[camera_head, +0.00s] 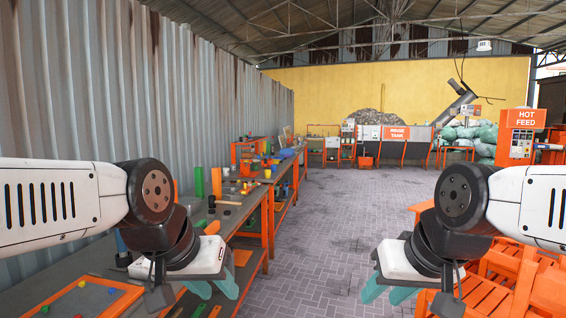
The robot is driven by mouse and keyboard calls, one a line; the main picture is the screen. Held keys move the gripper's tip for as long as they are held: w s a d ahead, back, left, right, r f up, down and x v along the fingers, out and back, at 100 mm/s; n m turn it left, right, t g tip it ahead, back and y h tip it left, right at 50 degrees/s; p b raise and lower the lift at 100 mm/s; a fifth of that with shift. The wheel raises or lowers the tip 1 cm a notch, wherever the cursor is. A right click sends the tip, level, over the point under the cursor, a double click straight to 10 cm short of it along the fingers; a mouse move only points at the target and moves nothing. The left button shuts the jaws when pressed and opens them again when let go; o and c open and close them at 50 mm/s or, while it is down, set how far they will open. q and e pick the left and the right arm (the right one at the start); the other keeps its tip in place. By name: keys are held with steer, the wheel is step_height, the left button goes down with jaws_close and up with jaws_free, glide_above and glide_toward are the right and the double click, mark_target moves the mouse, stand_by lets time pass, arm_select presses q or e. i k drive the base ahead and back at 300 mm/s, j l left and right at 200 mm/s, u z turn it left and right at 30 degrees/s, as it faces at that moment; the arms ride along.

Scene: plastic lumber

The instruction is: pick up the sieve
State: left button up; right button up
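I cannot make out a sieve for certain. An orange-framed tray (128,299) with small coloured pieces lies on the workbench at the lower left, partly cut off by the frame. My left gripper (219,297) has teal fingers set apart and empty, in front of the bench edge. My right gripper (382,302) has its teal fingers apart and empty, over the floor near the orange furniture at the right.
A long orange-legged workbench (70,271) runs along the corrugated wall at left, holding a hammer-like tool (211,202), coloured blocks (199,182) and an orange machine (245,155). Orange slatted furniture (487,297) stands at lower right. The brick-paved floor (318,235) between is clear.

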mark_target(265, 163)
steer(key=i+z, duration=0.15)
steer(key=i, duration=4.95)
steer(key=i+l+u, duration=0.15)
steer(key=i+u, duration=0.15)
steer(key=i, duration=0.25)
steer(key=i+l+u, duration=0.3)
steer(key=i, duration=0.25)
steer(key=i+l+u, duration=0.3)
steer(key=i+l, duration=0.15)
steer(key=i+l+u, duration=0.35)
steer(key=i, duration=0.3)
steer(key=i+l+u, duration=0.3)
steer(key=i+l, duration=0.3)
steer(key=l, duration=0.2)
